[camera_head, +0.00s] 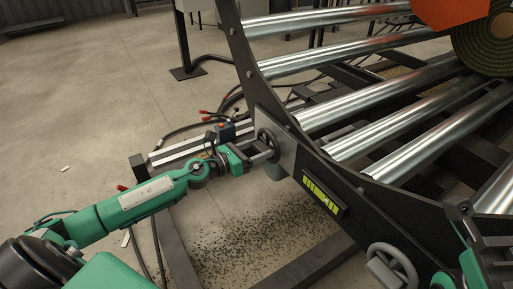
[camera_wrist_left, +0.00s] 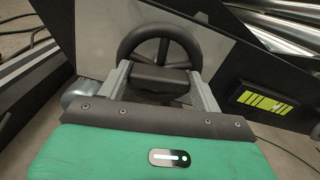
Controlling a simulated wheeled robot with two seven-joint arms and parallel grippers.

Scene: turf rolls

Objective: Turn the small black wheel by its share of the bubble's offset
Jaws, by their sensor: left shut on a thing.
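The small black wheel (camera_head: 267,138) sits on a grey plate at the near left end of the roller frame. It stands upright and fills the top middle of the left wrist view (camera_wrist_left: 160,40). My left gripper (camera_head: 262,154) is shut on the wheel, its two grey fingers at the lower rim in the left wrist view (camera_wrist_left: 157,82). The fingers and palm hide part of the rim. The level (camera_head: 321,195) has a yellow-green window with dark marks and also shows in the left wrist view (camera_wrist_left: 264,104). I cannot make out the bubble's exact place. My right gripper is not visible.
A larger grey handwheel (camera_head: 393,264) is on the frame's near side, lower right. Shiny rollers (camera_head: 390,100) and a turf roll (camera_head: 485,42) lie beyond the black side plate. Cables and a floor rail (camera_head: 185,150) are behind my left arm. Open concrete lies to the left.

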